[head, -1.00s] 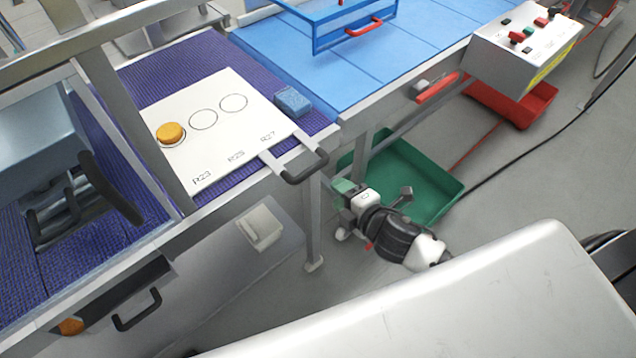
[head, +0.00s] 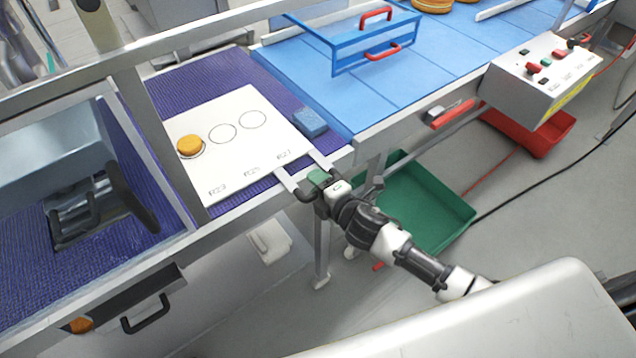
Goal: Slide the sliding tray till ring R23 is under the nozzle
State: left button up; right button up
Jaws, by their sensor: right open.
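The white sliding tray (head: 262,162) lies on the purple belt with three printed rings in a row, marked R23, R25 and R27. Ring R23 (head: 203,154) is the leftmost and has an orange round (head: 189,145) on it, covering most of the ring. The other two rings are empty. A handle (head: 288,181) sticks out from the tray's front right over the belt's edge. My right gripper (head: 318,180) is open at this handle, its fingertips overlapping the grip; whether they touch is unclear. I cannot make out the nozzle. My left gripper is not in view.
A grey machine housing (head: 45,145) and a metal post stand left of the tray. A blue sponge-like block (head: 310,122) lies right of it. A blue guard (head: 375,50) stands on the blue belt. Green (head: 430,205) and red (head: 535,135) bins are below.

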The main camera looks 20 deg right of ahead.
grip_shut()
dwell(0.3)
jog(key=shift+a, duration=0.1)
